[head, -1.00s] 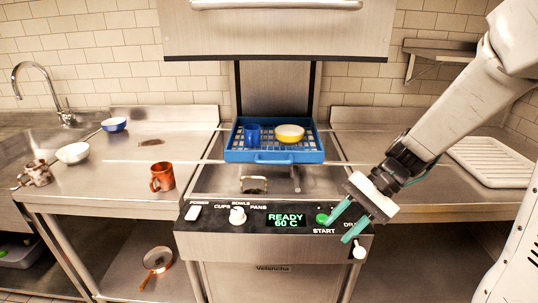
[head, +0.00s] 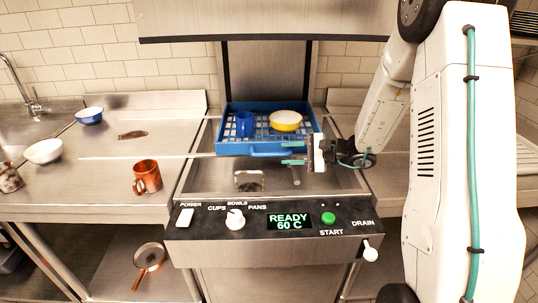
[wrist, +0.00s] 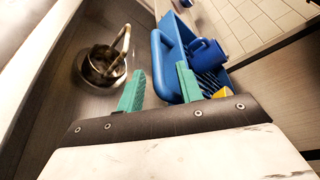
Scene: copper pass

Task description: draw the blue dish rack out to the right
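The blue dish rack (head: 235,149) sits in the middle, under the raised hood, with its handle (head: 268,154) on the front side. It holds a blue cup (head: 245,124) and a yellow bowl (head: 286,120) with a pale inside. My gripper (head: 287,153) is at the rack's front right, by the right end of the handle. Its teal fingers are apart, one higher and one lower.
The raised hood (head: 240,22) hangs above the rack. The control panel (head: 258,219) reads READY 60 C. My arm covers much of the right counter.

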